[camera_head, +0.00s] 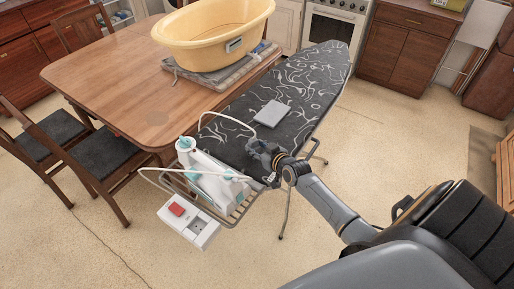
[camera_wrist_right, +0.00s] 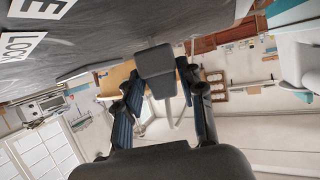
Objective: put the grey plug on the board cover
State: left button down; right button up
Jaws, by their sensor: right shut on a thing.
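The board cover (camera_head: 300,85) is black with white swirls and lies on the ironing board in the head view. My right gripper (camera_head: 258,152) is low at the near end of the board, by the cover's near edge. In the right wrist view the right gripper (camera_wrist_right: 158,80) is shut on a dark grey block, which looks like the grey plug (camera_wrist_right: 155,62). A pale strip, perhaps its cord, shows below the plug. In the head view the plug is hard to make out at the fingers. My left gripper is not in view.
A white and teal iron (camera_head: 210,180) sits on the wire rack (camera_head: 240,212) beside the gripper. A socket box (camera_head: 188,220) with a red switch is at the rack's near end. A white cord (camera_head: 215,116) loops over the board. A light grey flat thing (camera_head: 272,113) lies mid-cover.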

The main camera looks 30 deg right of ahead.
jog(key=o, duration=0.7)
jog(key=shift+f, duration=0.1)
jog(key=o, duration=0.5)
jog(key=shift+c, duration=0.2)
jog(key=shift+s+r, duration=0.1)
jog(key=shift+r, duration=0.15)
jog(key=shift+s, duration=0.35)
jog(key=v, duration=1.1)
jog(key=shift+s+r+b, duration=0.1)
jog(key=shift+b, duration=0.2)
